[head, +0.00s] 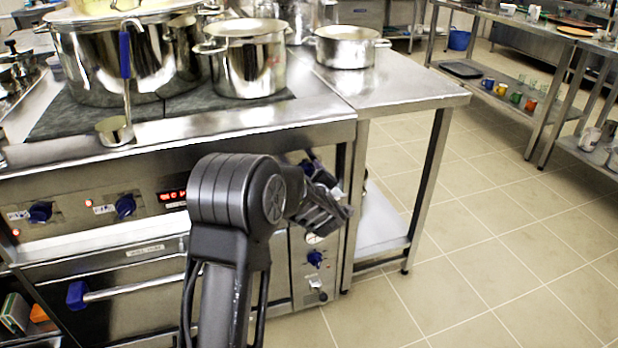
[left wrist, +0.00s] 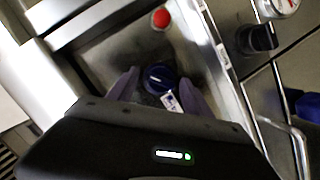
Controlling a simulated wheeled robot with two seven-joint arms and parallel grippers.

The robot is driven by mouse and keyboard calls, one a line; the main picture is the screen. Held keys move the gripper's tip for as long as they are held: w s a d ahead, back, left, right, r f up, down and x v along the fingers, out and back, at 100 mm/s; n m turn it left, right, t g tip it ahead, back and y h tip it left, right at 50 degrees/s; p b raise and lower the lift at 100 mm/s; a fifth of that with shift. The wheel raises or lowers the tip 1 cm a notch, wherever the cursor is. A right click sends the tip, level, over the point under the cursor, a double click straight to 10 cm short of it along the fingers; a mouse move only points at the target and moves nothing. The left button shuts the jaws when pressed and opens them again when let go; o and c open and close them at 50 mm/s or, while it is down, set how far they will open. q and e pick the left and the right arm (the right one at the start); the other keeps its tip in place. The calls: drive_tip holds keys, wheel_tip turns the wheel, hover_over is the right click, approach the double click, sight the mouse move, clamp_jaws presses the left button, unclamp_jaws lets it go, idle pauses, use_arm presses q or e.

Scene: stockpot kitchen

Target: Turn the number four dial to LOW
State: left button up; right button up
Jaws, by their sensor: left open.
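A round blue dial (left wrist: 160,77) with a white pointer mark shows in the left wrist view, between the two fingers of my left gripper (left wrist: 157,88). The fingers are apart, one on each side of the dial; I cannot tell whether they touch it. A small white label (left wrist: 170,101) lies beside the dial, too small to read. In the head view my left gripper (head: 327,205) is at the right end of the stove's front panel and hides most of that dial. Two more blue dials (head: 40,212) (head: 125,206) sit further left on the panel. My right gripper is out of view.
A red lamp (left wrist: 160,18) sits near the dial. Below are a blue oven knob (head: 315,258) and an oven handle (head: 135,290).

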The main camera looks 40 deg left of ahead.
use_arm(q)
drive_tip(key=shift+c, duration=0.2)
clamp_jaws()
idle(0.3)
drive_tip(key=shift+r+p, duration=0.15)
drive_tip(key=shift+p, duration=0.5)
drive_tip(key=m+g+p, duration=0.1)
drive_tip(key=m+p, duration=0.2)
drive_tip(key=p, duration=0.3)
drive_tip(key=m+g+y+p, duration=0.1)
drive_tip(key=m+g+p, duration=0.1)
drive_tip(key=p, duration=0.4)
drive_tip(key=shift+w+d+r+m+y, duration=0.2)
drive_tip(key=shift+m+y, duration=0.1)
drive_tip(key=shift+m, duration=0.1)
drive_tip(key=shift+f+m+g+y+p, duration=0.25)
drive_tip(key=shift+m+g+y+p, duration=0.2)
drive_tip(key=shift+m+p, duration=0.65)
drive_tip(key=shift+w, duration=0.1)
